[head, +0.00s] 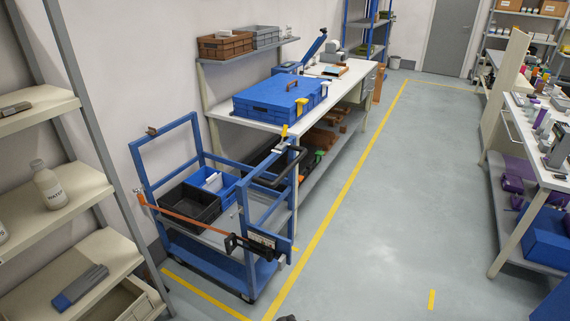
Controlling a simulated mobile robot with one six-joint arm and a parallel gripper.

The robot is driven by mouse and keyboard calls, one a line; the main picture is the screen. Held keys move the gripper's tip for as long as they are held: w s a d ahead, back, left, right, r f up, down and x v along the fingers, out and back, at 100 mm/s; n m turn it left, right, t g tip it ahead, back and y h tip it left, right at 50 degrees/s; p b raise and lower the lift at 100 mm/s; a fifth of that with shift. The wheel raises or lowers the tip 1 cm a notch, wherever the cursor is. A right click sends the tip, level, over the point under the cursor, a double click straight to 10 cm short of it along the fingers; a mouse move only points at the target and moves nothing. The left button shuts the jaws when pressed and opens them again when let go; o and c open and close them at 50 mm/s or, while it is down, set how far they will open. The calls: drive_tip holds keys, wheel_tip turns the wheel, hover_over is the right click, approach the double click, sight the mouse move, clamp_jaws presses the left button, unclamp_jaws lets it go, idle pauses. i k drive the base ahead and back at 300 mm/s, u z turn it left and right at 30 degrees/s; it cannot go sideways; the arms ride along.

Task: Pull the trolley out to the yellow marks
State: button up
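The trolley (195,257) has a blue tubular frame and stands at the left, close to the wall, between the shelving and the workbench. An orange bar (185,217) runs across its near side to a black fitting (233,243). A black bin (188,206) and a blue bin (213,182) sit on its deck. A short yellow mark (432,299) lies on open floor at the lower right, apart from the trolley. My gripper is not recognisable; a small dark shape at the bottom edge is too cut off to identify.
A yellow floor line (335,206) runs along the aisle, right of the trolley; another (205,293) passes in front. The workbench (245,122) carries a blue case (272,103). Beige shelving (60,188) stands left. The aisle floor (395,190) is clear up to the right-hand bench (512,140).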

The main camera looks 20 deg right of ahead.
sight(258, 219)
drive_tip(key=k, duration=0.6)
drive_tip(key=u, duration=0.6)
drive_tip(key=i, duration=1.35)
drive_tip(key=z, duration=0.3)
